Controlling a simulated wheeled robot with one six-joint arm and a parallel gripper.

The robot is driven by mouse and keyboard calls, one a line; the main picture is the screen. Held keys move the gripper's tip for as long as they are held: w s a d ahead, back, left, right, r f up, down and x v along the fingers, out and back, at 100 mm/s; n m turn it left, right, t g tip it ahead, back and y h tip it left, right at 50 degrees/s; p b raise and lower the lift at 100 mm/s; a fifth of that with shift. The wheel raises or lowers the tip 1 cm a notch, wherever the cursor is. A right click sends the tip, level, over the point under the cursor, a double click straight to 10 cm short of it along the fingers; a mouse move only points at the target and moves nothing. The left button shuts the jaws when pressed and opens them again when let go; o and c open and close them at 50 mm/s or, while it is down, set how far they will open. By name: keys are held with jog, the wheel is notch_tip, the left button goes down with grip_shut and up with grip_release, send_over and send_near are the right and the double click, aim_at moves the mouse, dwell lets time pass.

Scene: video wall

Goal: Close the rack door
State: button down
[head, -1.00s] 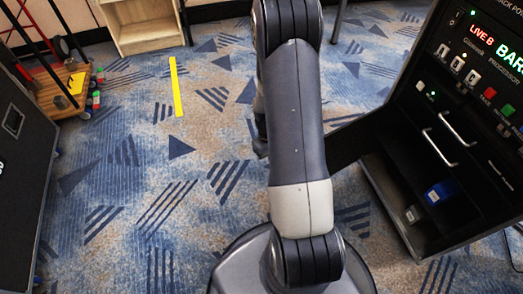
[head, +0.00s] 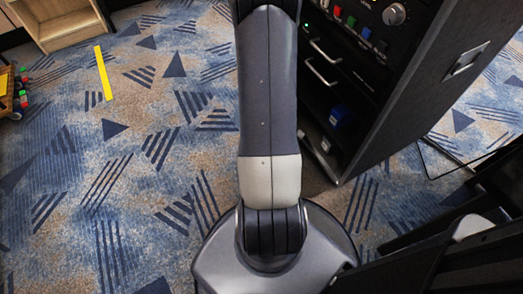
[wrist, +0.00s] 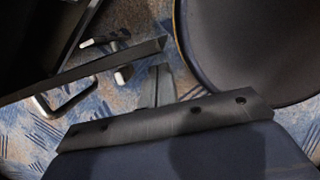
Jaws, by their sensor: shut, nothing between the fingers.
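The rack (head: 420,90) stands right of my arm in the head view, its open front with knobs, drawers and handles facing left. I cannot make out its door in the head view now; my arm covers the area at the rack's left edge. In the wrist view a thin dark panel (wrist: 80,75) runs in from the left and ends near my fingertips; it may be the door, but I cannot be sure. My gripper (wrist: 157,72) is shut and empty, close to the panel's end. Whether they touch is unclear. The head view does not show the gripper.
A bright metal handle-like loop (wrist: 65,102) lies left of my fingers. Dark furniture (head: 440,255) fills the lower right of the head view. A wooden cabinet (head: 65,22) stands at the back left. The patterned carpet (head: 110,170) left of my arm is open floor.

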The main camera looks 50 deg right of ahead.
jog(key=s+d+n+p, duration=0.4)
jog(key=s+d+p, duration=0.2)
jog(key=s+d, duration=0.7)
jog(key=shift+d+n+t+h+p, duration=0.4)
jog(key=shift+d, duration=1.5)
jog(key=shift+s, duration=0.1)
